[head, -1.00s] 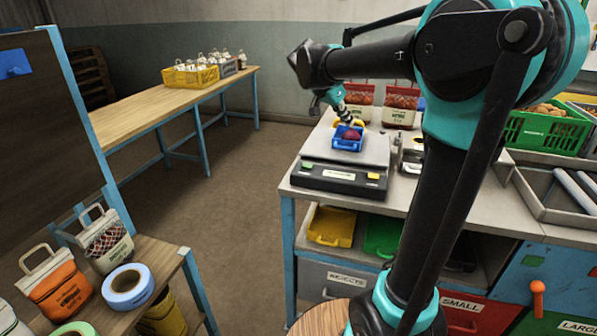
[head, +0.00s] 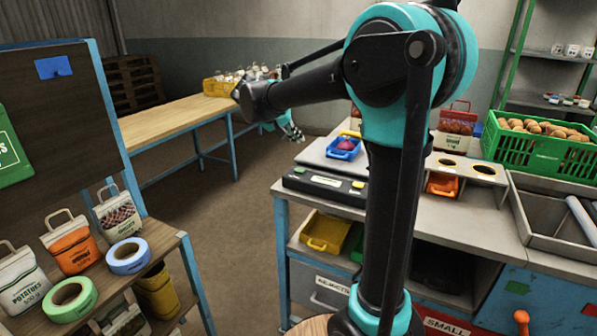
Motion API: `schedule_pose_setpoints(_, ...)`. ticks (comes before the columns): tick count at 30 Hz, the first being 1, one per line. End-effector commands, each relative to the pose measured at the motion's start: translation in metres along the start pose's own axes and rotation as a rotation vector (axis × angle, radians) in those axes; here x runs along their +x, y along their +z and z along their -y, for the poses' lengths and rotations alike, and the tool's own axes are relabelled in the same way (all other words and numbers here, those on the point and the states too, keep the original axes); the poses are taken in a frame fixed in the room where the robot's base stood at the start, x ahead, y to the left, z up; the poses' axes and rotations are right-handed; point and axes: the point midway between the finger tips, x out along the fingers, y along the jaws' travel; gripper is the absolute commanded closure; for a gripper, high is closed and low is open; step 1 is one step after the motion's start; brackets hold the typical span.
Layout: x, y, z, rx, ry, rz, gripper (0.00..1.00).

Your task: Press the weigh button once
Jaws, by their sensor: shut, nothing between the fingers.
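The scale stands on the grey workbench (head: 415,185); its dark front panel (head: 322,187) has a green button (head: 300,170) at the left and a yellow button (head: 358,185) at the right. The lettering is too small to tell which is the weigh button. A blue tray (head: 342,153) holding a dark red item (head: 347,144) sits on the scale plate. My gripper (head: 298,135) is shut and empty, in the air left of the blue tray and apart from both buttons. My arm hides part of the bench right of the scale.
A green crate of potatoes (head: 540,150) and an orange tray (head: 442,185) are on the bench. A shelf at the left holds sacks (head: 70,242) and tape rolls (head: 128,256). A wooden table (head: 165,122) is behind. The floor between them is clear.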

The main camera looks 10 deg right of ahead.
Motion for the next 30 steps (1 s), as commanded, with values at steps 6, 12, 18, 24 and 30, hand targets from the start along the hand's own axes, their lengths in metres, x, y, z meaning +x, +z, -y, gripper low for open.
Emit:
schedule_pose_setpoints(6,0.012,0.009,0.009,0.001,0.000,0.000,1.00)
schedule_pose_setpoints(12,0.031,0.022,0.022,0.001,0.000,0.000,1.00)
schedule_pose_setpoints(18,0.048,0.034,0.035,0.001,0.000,0.000,1.00)
schedule_pose_setpoints(24,0.058,0.042,0.042,0.001,0.000,0.000,1.00)
schedule_pose_setpoints(30,0.061,0.044,0.044,0.002,0.000,0.000,1.00)
